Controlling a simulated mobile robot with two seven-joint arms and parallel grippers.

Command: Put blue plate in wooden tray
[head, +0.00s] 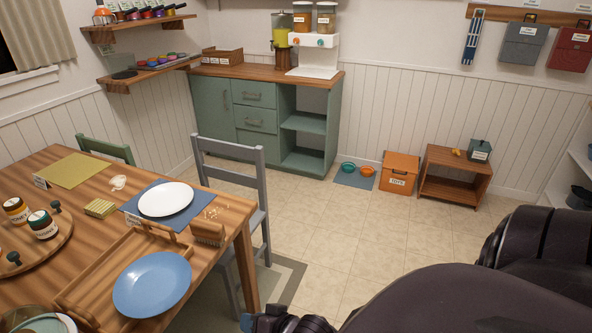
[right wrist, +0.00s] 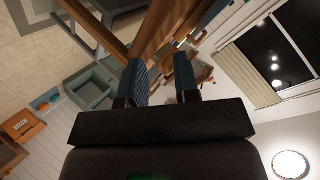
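The blue plate (head: 152,284) lies face up over the right part of the wooden tray (head: 92,272) on the dining table in the head view. It hides part of the tray, and I cannot tell whether it rests flat on the floor or on the rim. My right gripper (head: 285,322) shows only partly at the bottom edge, right of the table and apart from the plate. In the right wrist view my right gripper (right wrist: 160,88) has its two fingers spread with nothing held between them. My left gripper is not in view.
A white plate (head: 165,199) lies on a blue placemat behind the tray. A wooden brush (head: 209,233) with crumbs is near the table's right edge. A turntable (head: 35,240) with jars stands left. A grey chair (head: 240,185) is against the table's far right; open floor lies right.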

